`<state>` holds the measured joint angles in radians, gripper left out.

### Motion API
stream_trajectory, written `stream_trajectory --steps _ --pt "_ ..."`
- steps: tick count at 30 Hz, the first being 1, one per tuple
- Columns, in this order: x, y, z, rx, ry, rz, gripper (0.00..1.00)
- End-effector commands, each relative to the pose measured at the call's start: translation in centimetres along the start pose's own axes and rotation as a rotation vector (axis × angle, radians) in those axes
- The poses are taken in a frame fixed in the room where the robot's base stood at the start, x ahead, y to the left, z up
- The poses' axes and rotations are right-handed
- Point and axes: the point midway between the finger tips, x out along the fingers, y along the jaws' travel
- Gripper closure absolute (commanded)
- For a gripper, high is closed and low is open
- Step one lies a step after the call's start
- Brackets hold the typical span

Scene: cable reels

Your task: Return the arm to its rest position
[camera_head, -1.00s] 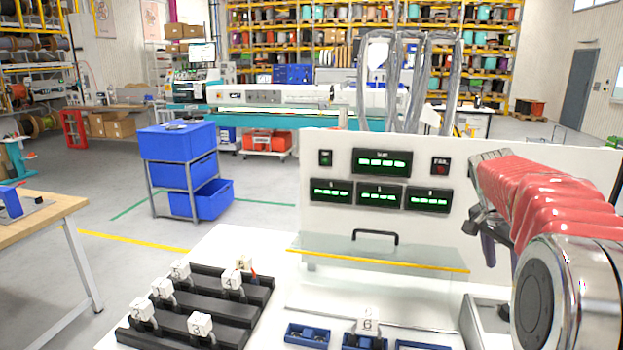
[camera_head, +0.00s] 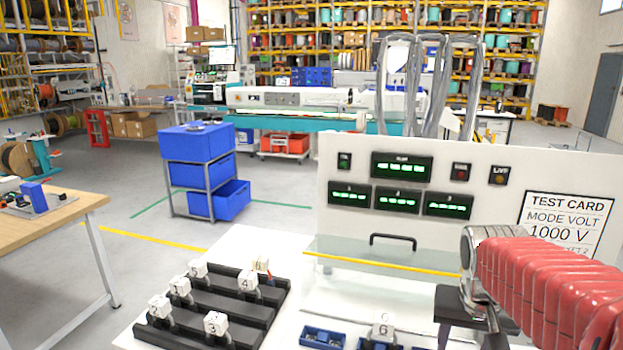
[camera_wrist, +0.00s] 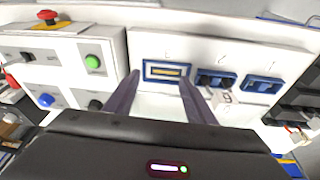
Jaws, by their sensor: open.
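My arm, with a red ribbed sleeve, reaches in from the right in the head view. My gripper (camera_wrist: 155,92) shows in the wrist view as two dark fingers set apart, with nothing between them. It is above the white bench, in front of a row of blue-framed sockets (camera_wrist: 166,72). In the head view its fingers are hidden or cut off behind the wrist.
A white panel (camera_head: 500,215) with green displays and a test card (camera_head: 566,226) stands behind the arm. A clear guard with a yellow edge (camera_head: 385,265) is left of it. A black rack (camera_head: 205,315) holds numbered white blocks. A control box (camera_wrist: 75,65) has coloured buttons.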

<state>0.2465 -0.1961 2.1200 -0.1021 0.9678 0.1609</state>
Motion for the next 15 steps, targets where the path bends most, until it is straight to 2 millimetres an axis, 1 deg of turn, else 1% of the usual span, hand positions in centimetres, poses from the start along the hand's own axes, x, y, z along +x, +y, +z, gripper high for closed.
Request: stream_trajectory --steps 1,3,9,15 --pt "-0.4 -0.7 1.2 -0.032 0.011 -0.013 0.50" --pt "-0.7 -1.4 2.7 -0.072 0.023 -0.030 0.50" --pt "-1.5 -3.4 6.8 -0.169 0.064 -0.076 0.50" --pt "-2.2 -4.9 10.7 -0.233 0.109 -0.117 0.50"
